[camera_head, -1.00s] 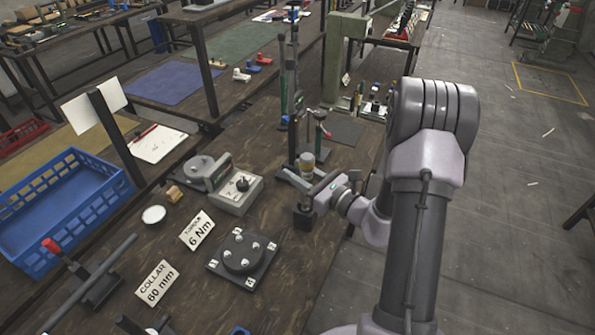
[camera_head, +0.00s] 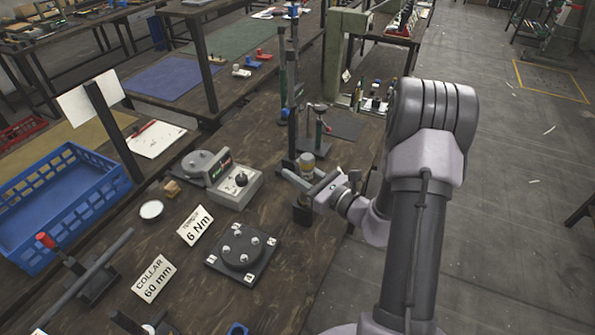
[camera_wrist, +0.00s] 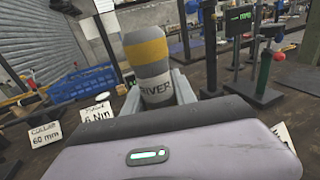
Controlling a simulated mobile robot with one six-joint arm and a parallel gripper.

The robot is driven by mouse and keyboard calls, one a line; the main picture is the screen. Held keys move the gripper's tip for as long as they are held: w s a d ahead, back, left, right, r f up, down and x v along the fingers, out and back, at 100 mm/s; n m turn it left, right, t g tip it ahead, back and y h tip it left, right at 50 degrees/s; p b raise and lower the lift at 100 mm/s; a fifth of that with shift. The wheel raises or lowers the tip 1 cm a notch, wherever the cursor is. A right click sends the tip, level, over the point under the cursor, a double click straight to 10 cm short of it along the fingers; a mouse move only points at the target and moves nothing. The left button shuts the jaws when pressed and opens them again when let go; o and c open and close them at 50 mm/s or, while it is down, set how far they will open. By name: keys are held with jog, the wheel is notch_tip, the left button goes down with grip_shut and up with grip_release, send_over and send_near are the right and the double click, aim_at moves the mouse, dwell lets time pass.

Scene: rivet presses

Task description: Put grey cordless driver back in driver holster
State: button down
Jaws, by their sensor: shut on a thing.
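The grey cordless driver (camera_wrist: 148,62), with a yellow band and dark lettering reading "RIVER", stands nearly upright between the jaws in the wrist view. In the head view its top (camera_head: 307,163) shows above my gripper (camera_head: 318,186). My gripper is shut on it; the fingers (camera_wrist: 158,90) flank its lower part in the wrist view. A dark upright block (camera_head: 302,213) shows directly below the jaws, by the bench's right edge. I cannot tell if it is the driver holster or the driver's lower end. The driver's lower part is hidden by my gripper in the wrist view.
A post stand (camera_head: 292,100) and a green-handled tool (camera_head: 319,130) stand just behind. A grey torque tester (camera_head: 236,186), a round fixture on a plate (camera_head: 241,248), and the "6 Nm" (camera_head: 195,226) and "60 mm" (camera_head: 153,278) cards lie left. A blue crate (camera_head: 60,205) is further left.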

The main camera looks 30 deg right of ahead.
jog(key=shift+f+b, duration=0.4)
jog(key=shift+f, duration=0.15)
jog(key=c, duration=0.9)
grip_release()
jog(key=p+v, duration=0.3)
jog(key=v, duration=1.4)
jog(key=shift+s, duration=0.2)
